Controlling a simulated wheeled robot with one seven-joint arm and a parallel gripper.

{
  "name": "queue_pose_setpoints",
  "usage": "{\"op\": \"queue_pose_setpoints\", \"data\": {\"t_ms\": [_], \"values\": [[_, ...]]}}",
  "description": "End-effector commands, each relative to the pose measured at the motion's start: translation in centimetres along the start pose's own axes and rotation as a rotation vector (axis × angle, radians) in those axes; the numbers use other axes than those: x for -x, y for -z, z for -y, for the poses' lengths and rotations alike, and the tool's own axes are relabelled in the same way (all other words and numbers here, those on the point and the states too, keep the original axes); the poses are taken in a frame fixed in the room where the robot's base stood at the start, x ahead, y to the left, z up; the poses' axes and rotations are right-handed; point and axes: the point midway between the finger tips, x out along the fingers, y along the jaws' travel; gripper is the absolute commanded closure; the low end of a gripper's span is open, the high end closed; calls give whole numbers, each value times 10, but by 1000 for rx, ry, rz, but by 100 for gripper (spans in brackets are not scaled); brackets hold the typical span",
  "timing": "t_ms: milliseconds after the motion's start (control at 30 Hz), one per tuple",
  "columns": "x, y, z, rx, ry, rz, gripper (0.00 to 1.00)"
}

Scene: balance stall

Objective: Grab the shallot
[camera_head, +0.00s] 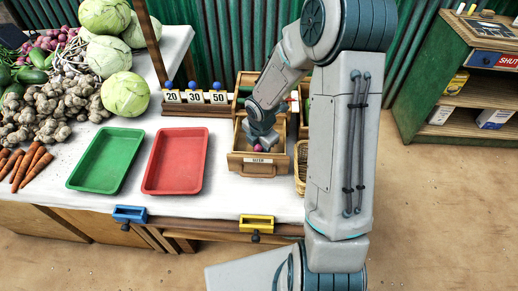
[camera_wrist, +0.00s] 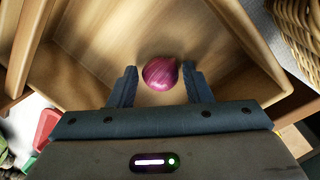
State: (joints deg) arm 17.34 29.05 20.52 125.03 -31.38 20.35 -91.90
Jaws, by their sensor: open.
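The shallot (camera_wrist: 160,73) is a small purple-red bulb lying on the floor of an open wooden drawer (camera_head: 258,169). In the head view the shallot (camera_head: 258,148) shows as a small purple spot just below my gripper. My gripper (camera_wrist: 158,84) is open, reaching down into the drawer. In the wrist view its two fingers stand left and right of the shallot, with a small gap on the left and a narrower one on the right. Whether either finger touches it I cannot tell.
Drawer walls stand close around my gripper. A wicker basket (camera_head: 300,168) is just right of the drawer. A red tray (camera_head: 174,162) and a green tray (camera_head: 106,160) lie empty to the left. Vegetables, including cabbages (camera_head: 125,94), fill the table's far left.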

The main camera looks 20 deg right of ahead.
Motion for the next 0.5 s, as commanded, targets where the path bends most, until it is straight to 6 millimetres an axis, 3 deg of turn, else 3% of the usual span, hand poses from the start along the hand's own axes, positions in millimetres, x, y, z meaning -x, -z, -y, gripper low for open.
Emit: {"op": "queue_pose_setpoints", "data": {"t_ms": [67, 167, 500], "values": [[0, 0, 0, 0, 0, 0, 61], [0, 0, 0, 0, 0, 0, 88], [1, 0, 0, 0, 0, 0, 89]]}}
